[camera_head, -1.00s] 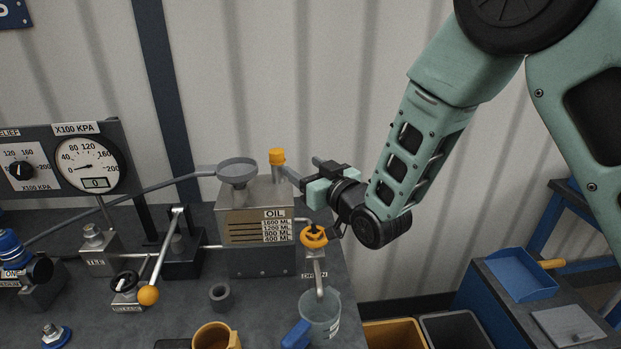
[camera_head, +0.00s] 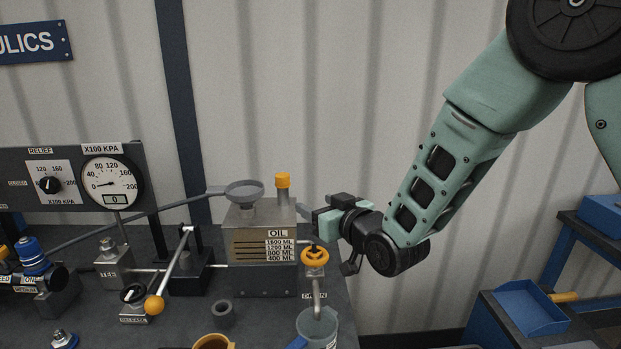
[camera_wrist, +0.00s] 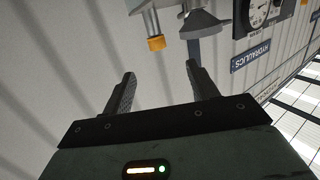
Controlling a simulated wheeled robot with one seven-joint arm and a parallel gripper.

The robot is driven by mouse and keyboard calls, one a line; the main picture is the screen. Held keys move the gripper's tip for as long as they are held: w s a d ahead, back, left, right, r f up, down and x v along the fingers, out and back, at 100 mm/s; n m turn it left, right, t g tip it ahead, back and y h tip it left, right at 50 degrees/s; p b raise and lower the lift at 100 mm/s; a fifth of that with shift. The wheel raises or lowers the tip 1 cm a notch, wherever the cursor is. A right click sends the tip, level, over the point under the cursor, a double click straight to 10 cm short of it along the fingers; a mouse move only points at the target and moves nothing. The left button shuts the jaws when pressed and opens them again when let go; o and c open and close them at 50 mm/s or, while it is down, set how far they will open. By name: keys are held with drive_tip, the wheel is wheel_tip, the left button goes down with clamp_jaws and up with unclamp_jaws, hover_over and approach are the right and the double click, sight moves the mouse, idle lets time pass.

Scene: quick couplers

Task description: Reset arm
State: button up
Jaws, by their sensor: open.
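My gripper (camera_head: 312,214) is beside the right side of the metal oil tank (camera_head: 250,220), at about the height of its top. In the wrist view my gripper (camera_wrist: 158,88) shows two dark fingers spread apart with nothing between them. The tank's orange-capped filler (camera_head: 283,182) and grey funnel (camera_head: 244,190) lie beyond the fingers; the orange cap also shows in the wrist view (camera_wrist: 156,43). The orange drain valve handle (camera_head: 315,257) is just below my gripper. Whether the gripper touches the tank is hard to tell.
A clear jug (camera_head: 318,328) stands under the drain pipe. A lever with an orange knob (camera_head: 154,305) and a pressure gauge (camera_head: 112,183) are to the left. A blue tray (camera_head: 530,308) lies on a bench at the right. The wall area above the tank is clear.

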drive_tip(key=s+d+g+h, duration=0.2)
drive_tip(key=s+d+g, duration=0.1)
drive_tip(key=s, duration=0.9)
drive_tip(key=s+d+f+n+g+h, duration=0.1)
drive_tip(key=s+d+g+h, duration=0.2)
drive_tip(key=s, duration=0.9)
drive_tip(key=s+d+f+g+h, duration=0.1)
drive_tip(key=s+d+g, duration=0.3)
drive_tip(key=s+g, duration=0.4)
drive_tip(key=s+h, duration=0.1)
drive_tip(key=s, duration=0.3)
drive_tip(key=shift+d+f+n+h, duration=0.25)
drive_tip(key=shift+n+h, duration=0.15)
